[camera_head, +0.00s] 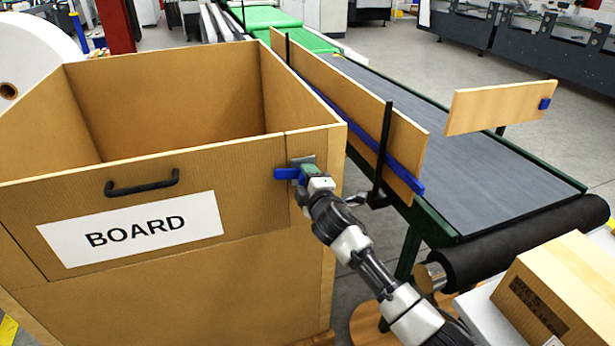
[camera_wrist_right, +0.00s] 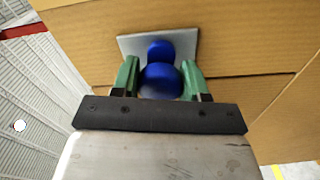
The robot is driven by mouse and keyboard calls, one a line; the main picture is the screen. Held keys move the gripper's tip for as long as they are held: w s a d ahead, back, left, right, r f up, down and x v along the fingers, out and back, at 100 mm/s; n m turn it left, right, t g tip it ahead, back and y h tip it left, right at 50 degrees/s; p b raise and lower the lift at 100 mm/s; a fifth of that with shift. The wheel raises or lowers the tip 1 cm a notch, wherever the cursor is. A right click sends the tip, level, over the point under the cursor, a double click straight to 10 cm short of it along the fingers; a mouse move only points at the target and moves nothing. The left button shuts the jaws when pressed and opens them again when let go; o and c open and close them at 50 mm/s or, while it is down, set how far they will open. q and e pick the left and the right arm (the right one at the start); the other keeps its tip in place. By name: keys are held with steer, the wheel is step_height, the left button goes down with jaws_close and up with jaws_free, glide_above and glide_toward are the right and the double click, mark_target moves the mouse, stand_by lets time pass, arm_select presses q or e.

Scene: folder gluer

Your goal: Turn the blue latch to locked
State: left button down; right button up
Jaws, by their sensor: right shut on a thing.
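The blue latch (camera_head: 287,174) sits on a grey metal plate at the upper right of the front of a cardboard bin (camera_head: 60,190) labelled BOARD. In the head view its blue bar lies level, reaching left across the seam of the front panel. My right gripper (camera_head: 308,171) is at the latch, its green fingers shut on it. In the right wrist view the blue latch (camera_wrist_right: 160,80) is between the two green fingers of the right gripper (camera_wrist_right: 161,78), with the plate (camera_wrist_right: 185,45) behind. My left gripper is not in view.
The bin's front panel has a black handle (camera_head: 142,184). A conveyor (camera_head: 470,180) with wooden side guides (camera_head: 340,90) runs right of the bin, close to my right arm. A cardboard box (camera_head: 565,285) is at the lower right. The bin's visible inside looks empty.

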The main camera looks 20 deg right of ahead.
steer(key=shift+n, duration=1.1)
steer(key=shift+f, duration=0.1)
steer(key=o, duration=1.3)
steer(key=s+b, duration=0.1)
steer(key=s, duration=1)
steer(key=shift+d, duration=0.15)
steer(key=shift+w, duration=0.1)
